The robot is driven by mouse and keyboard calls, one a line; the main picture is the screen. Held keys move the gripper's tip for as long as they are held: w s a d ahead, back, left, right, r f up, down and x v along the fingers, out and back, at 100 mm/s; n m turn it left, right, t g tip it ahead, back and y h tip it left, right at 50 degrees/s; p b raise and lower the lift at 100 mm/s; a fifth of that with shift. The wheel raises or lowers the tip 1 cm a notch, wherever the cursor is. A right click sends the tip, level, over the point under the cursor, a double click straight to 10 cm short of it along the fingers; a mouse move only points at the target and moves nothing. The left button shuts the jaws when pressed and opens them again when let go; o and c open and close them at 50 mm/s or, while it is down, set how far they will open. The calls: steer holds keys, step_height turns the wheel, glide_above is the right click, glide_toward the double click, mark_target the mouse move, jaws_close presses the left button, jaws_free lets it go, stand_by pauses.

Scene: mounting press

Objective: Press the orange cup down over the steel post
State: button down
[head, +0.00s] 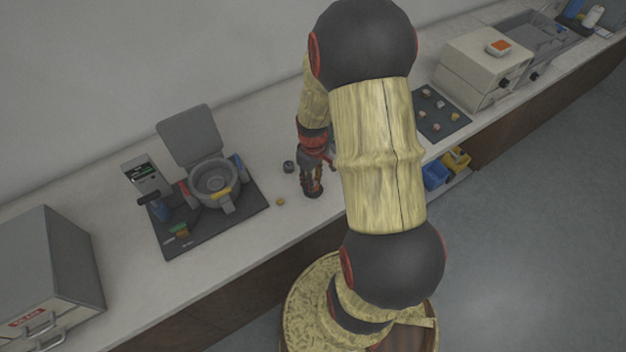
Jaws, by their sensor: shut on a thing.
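My gripper (312,187) points down over the counter, right of the grey press. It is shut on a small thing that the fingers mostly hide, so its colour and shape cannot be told. I cannot make out the orange cup with certainty. I cannot tell whether this is the steel post.
The press (213,180) stands on a dark mat (246,207) with its lid raised. A grey cabinet (48,265) is at far left. A dark tray (445,120) with several small pieces and a beige box (470,72) are at right. Counter between press and gripper is mostly clear.

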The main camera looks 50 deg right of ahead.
steer(key=shift+f+b, duration=0.35)
steer(key=shift+f, duration=0.25)
steer(key=c, duration=1.4)
jaws_free()
steer(key=o, duration=0.3)
steer(key=shift+o, duration=0.2)
steer(key=shift+r, duration=0.15)
steer(key=shift+r+p, duration=3.05)
steer(key=shift+r, duration=0.85)
